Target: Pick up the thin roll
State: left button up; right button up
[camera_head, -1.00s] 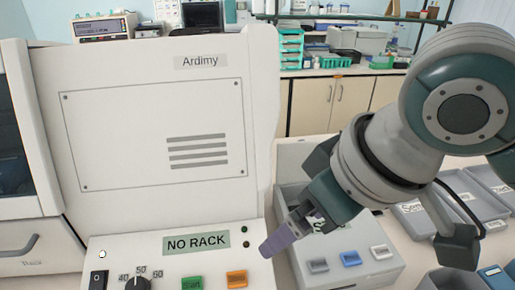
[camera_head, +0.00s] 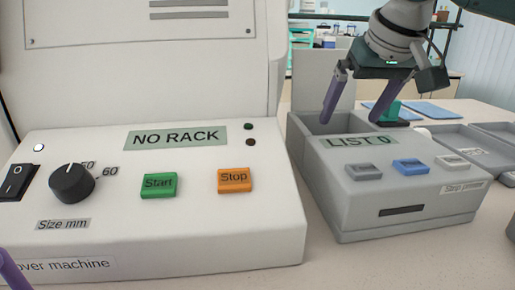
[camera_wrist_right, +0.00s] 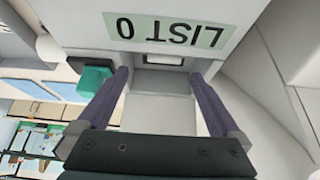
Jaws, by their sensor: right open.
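I cannot make out a thin roll for certain in either view. My right gripper (camera_head: 351,121) is open, with its purple fingers spread and pointing down over the open bin of the grey printer (camera_head: 400,196). In the right wrist view the gripper (camera_wrist_right: 160,76) has nothing between its fingers but the bin's pale inside. A small teal object (camera_head: 393,111) stands on a dark base just behind the right finger; it also shows left of the fingers in the right wrist view (camera_wrist_right: 92,82). A purple fingertip of my left gripper (camera_head: 12,272) shows at the lower left.
The white machine (camera_head: 285,225) with a NO RACK display (camera_head: 176,137) stands close on the left of the printer. Grey trays (camera_head: 462,140) lie to the right, and flat blue pieces (camera_head: 432,110) lie behind. The bench in front of the printer is clear.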

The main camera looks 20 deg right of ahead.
jog(key=x, duration=0.5)
jog(key=b+x, duration=0.1)
jog(key=x, duration=0.1)
jog(key=shift+w+a+f, duration=0.1)
jog(key=shift+w+a, duration=0.2)
jog(key=c, duration=1.3)
